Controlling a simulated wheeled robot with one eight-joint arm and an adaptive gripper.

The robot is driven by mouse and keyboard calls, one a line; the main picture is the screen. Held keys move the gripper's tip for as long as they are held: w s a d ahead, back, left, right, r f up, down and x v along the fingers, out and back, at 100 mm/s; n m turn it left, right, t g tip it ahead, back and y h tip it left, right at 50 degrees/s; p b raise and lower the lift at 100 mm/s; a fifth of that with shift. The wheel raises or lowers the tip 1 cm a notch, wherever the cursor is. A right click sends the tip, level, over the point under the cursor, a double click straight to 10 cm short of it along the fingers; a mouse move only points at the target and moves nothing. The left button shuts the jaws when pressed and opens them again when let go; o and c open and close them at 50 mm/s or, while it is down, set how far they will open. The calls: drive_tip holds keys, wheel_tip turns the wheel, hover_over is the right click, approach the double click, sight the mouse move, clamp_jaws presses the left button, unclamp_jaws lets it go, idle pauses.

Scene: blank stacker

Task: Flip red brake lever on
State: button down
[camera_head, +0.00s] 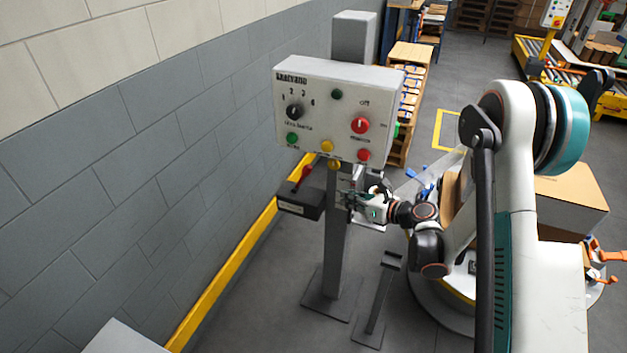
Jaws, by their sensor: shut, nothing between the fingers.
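A red lever (304,174) rises from a dark box (300,202) on the left side of the post, below the control panel. It leans up and to the right. A red rotary knob (360,125) with an "off" label above it is on the right of the light grey control panel (325,100). My gripper (346,200) is shut and empty just below the panel, by the right side of the post. It is to the right of the lever and apart from it. Its fingertips are small and partly unclear against the post.
The post (337,250) stands on a floor plate, with a pedal-like stand (375,305) to its right. A grey block wall (130,150) with a yellow rail (225,285) runs along the left. A cardboard box (570,195) lies behind my arm at right.

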drive_tip(key=shift+a, duration=0.1)
drive_tip(key=b, duration=0.4)
approach(303, 177)
drive_tip(key=shift+w+a+f, duration=0.35)
drive_tip(key=shift+a+f, duration=0.05)
drive_tip(key=shift+f, duration=0.2)
drive_tip(key=shift+w+a+f, duration=0.4)
drive_tip(key=shift+a+f, duration=0.05)
drive_tip(key=shift+f, duration=0.1)
drive_tip(key=shift+w+a+r+b, duration=0.25)
drive_tip(key=shift+w+r+b, duration=0.05)
drive_tip(key=shift+w, duration=0.05)
drive_tip(key=shift+w+a+r+g+h+p, duration=0.25)
drive_tip(key=shift+a+r+g+h+p, duration=0.15)
drive_tip(key=shift+a+r+h+p, duration=0.4)
drive_tip(key=shift+d+f, duration=0.2)
drive_tip(key=shift+d, duration=0.05)
